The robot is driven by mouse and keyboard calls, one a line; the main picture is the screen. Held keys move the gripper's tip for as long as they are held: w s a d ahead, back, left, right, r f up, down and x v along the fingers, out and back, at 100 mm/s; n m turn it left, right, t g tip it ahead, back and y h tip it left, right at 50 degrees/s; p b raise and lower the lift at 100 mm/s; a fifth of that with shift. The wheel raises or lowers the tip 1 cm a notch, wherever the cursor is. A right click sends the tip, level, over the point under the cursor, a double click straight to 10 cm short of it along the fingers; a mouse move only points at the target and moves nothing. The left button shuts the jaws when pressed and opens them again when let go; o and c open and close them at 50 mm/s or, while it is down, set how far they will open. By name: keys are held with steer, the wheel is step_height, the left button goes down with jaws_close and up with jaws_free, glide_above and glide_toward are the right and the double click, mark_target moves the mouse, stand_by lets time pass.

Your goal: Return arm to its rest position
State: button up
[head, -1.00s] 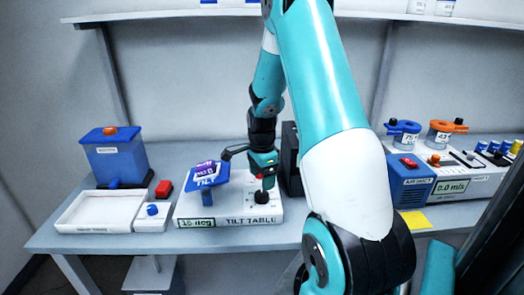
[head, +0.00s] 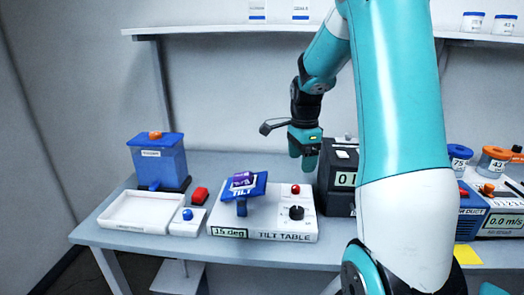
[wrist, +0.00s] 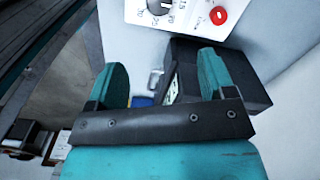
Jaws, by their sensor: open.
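My gripper (head: 305,150) hangs in the air above the bench, above and to the right of the tilt table (head: 262,220). In the wrist view my gripper (wrist: 165,75) has its two teal fingers spread apart with nothing between them. The tilt table is a white box with a "15 deg" display, a black knob (head: 296,212) and a red button (head: 295,189). A purple labelled piece (head: 242,180) lies on its tilted blue plate (head: 258,184). My upper arm covers part of the right side of the bench.
A shelf (head: 200,25) runs behind, above the bench.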

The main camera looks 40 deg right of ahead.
steer(key=s+a+r+n+t+y, duration=0.1)
steer(key=a+r+n, duration=0.1)
steer(key=a+n, duration=0.8)
steer(key=a+r+n+y, duration=0.1)
steer(key=a+r+n, duration=0.3)
steer(key=a, duration=1)
steer(key=s+a+n+g+y, duration=0.1)
steer(key=s+a+n+y, duration=0.1)
steer(key=s+a+n, duration=1.2)
steer(key=n, duration=0.2)
steer(key=shift+s+a+n, duration=0.2)
steer(key=shift+a+n, duration=0.05)
steer(key=shift+n, duration=0.05)
steer(key=shift+r, duration=0.1)
